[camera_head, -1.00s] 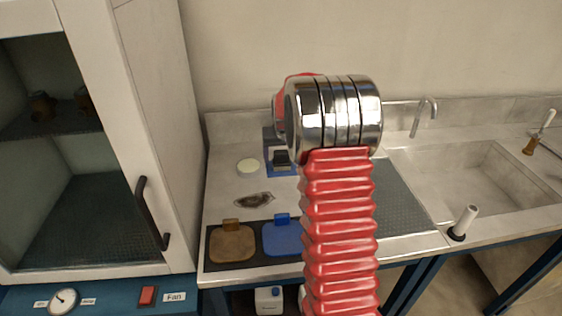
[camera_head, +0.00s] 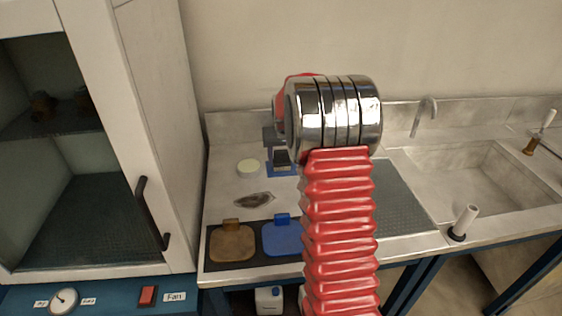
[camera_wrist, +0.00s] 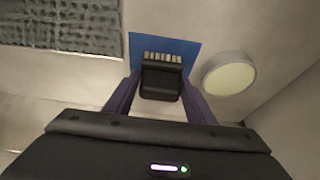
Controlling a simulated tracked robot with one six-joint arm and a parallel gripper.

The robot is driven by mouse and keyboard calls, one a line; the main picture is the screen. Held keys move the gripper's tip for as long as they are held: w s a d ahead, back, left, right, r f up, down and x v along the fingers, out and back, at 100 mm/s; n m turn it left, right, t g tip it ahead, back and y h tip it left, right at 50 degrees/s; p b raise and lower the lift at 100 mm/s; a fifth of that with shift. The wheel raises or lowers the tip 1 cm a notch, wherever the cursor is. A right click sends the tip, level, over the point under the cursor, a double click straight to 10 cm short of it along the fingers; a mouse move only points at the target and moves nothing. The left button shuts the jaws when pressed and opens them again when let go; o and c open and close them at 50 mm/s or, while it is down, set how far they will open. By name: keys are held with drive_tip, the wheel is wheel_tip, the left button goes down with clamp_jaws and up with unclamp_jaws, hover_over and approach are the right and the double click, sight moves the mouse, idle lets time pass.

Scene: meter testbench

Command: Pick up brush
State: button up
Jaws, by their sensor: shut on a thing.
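The brush (camera_wrist: 161,80) has a dark block-shaped body and a row of pale bristles, seen in the wrist view. It lies between the two fingers of my gripper (camera_wrist: 160,97), which is shut on it. The blue mat (camera_wrist: 185,50) shows behind and around the brush. In the head view, the brush (camera_head: 283,158) is a small dark shape over the blue mat (camera_head: 282,173), partly hidden by my arm. I cannot tell whether it touches the mat.
A pale round dish (camera_head: 248,168) is left of the mat; the wrist view shows it right of my gripper (camera_wrist: 229,79). A dark oval piece (camera_head: 254,200), a brown pad (camera_head: 232,243) and a blue pad (camera_head: 281,239) lie nearer. A cabinet (camera_head: 150,120) stands left, a sink (camera_head: 470,180) right.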

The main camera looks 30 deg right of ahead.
sight(282, 151)
drive_tip(key=c, duration=0.4)
drive_tip(key=shift+o, duration=0.2)
drive_tip(key=shift+r, duration=0.1)
wheel_tip(282, 151, up, 10)
drive_tip(key=shift+f, duration=0.1)
idle(0.5)
drive_tip(key=o, duration=0.5)
drive_tip(key=c, duration=0.3)
drive_tip(key=shift+c, duration=0.2)
drive_tip(key=shift+s, duration=0.1)
